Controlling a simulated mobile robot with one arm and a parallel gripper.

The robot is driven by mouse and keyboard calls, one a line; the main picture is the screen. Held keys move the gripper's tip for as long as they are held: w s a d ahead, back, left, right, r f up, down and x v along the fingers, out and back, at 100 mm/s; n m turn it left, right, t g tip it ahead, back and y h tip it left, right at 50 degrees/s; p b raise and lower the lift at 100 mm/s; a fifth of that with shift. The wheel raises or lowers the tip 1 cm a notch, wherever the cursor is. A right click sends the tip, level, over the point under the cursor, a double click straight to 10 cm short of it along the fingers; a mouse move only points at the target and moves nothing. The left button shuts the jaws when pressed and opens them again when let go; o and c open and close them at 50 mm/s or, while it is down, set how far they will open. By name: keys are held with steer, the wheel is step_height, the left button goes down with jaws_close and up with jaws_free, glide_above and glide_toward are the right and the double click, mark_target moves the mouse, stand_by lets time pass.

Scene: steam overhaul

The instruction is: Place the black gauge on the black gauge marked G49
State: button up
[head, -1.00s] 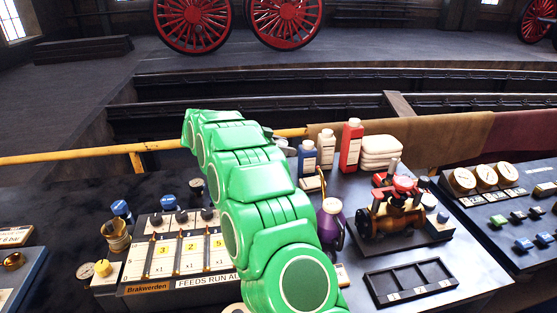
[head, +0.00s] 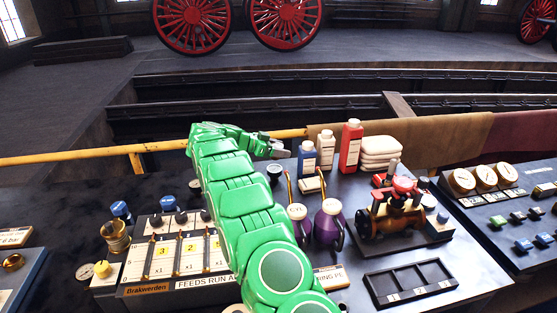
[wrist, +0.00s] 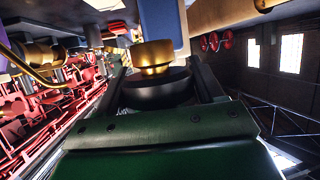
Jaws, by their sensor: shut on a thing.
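My gripper (head: 277,150) is at the far end of my outstretched arm, over the back of the bench. In the wrist view its jaws are shut on a round black gauge (wrist: 158,92). A brass cylindrical part (wrist: 152,57) shows just beyond the black gauge; I cannot tell whether it belongs to it. In the head view a small dark round thing (head: 274,172) is just below the gripper; I cannot tell whether it is a gauge. No G49 mark can be read in either view.
Two purple-and-white oil cans (head: 329,222), a small brass engine (head: 390,215) and a black tray (head: 411,284) are nearer. A lever panel (head: 170,252) is at left.

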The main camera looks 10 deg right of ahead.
mark_target(278, 168)
steer(key=shift+w+f, duration=1.15)
steer(key=shift+f, duration=0.15)
steer(key=shift+w+f, duration=0.25)
steer(key=shift+f, duration=1.55)
steer(key=shift+d+f, duration=0.1)
steer(key=o, duration=1.2)
steer(key=shift+c, duration=0.2)
